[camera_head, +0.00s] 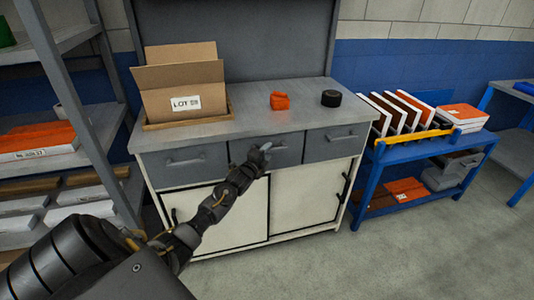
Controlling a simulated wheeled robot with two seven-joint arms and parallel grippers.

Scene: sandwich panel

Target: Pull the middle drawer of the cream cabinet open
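The cream cabinet (300,212) stands ahead, with a row of three grey drawers under its grey top. The middle drawer (288,155) looks flush with its neighbours. My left gripper (265,149) is at the front of this drawer, at its handle (275,148), which it partly covers. The fingers are small and dark here, so I cannot tell whether they are open or shut, or whether they touch the handle. My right gripper is not in view.
An open cardboard box (180,88), an orange item (279,101) and a black round item (331,98) are on the cabinet top. Shelving (108,125) stands left, a blue cart (405,152) right. The floor (420,250) in front is clear.

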